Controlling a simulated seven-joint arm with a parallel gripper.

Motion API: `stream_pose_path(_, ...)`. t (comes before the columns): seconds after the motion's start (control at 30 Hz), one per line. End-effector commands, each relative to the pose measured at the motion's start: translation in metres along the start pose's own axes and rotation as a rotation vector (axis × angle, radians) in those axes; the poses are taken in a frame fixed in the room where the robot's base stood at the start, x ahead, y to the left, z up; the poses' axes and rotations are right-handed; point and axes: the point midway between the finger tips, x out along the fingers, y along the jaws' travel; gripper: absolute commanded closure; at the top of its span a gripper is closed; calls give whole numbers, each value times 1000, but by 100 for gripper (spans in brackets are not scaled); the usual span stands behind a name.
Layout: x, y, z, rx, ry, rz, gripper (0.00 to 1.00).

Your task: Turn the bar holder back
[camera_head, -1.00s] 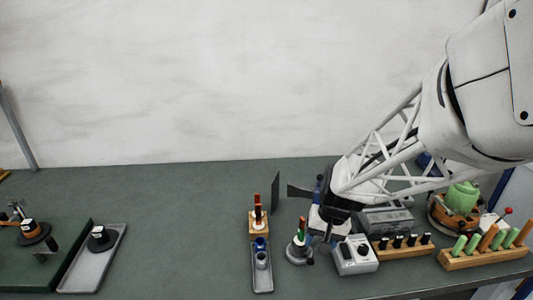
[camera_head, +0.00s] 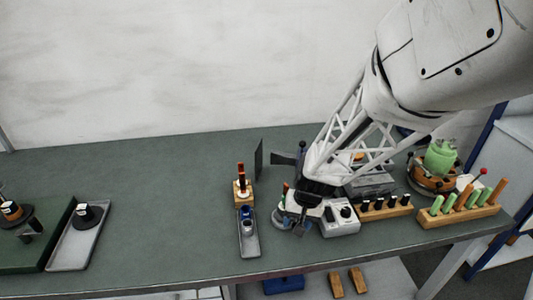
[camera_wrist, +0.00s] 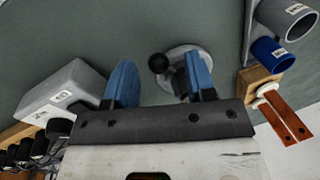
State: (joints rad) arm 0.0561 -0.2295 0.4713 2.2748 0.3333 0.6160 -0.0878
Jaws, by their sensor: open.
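A small round grey stand, which I take as the bar holder (camera_head: 280,225), is on the bench in the head view, partly hidden by my gripper. In the wrist view this stand (camera_wrist: 189,51) has a black ball knob (camera_wrist: 158,63) and a dark block at its middle. My gripper (camera_head: 300,222) is low over the bench at the stand's right side. In the wrist view my gripper (camera_wrist: 161,78) has its two blue fingers apart, with the knob between them near the right finger. The right finger hides part of the block. I cannot tell whether a finger touches it.
A grey box (camera_head: 340,222) stands close to the right, with a wooden block of black-topped pieces (camera_head: 385,210) beyond it. To the left are a narrow grey tray (camera_head: 248,240) with cups and a wooden block (camera_head: 242,195) with red-handled tools.

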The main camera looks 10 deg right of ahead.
Motion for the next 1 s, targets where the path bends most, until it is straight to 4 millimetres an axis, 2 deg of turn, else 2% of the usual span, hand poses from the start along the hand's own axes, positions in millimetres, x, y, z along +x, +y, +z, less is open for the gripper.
stream_pose_path(0.13,8,0,0,-1,-1,1,50)
stream_pose_path(0.47,10,0,0,-1,1,1,50)
stream_pose_path(0.77,10,0,0,-1,0,1,94)
stream_pose_path(0.8,10,0,0,-1,0,1,97)
stream_pose_path(1.0,10,0,0,-6,-1,1,97)
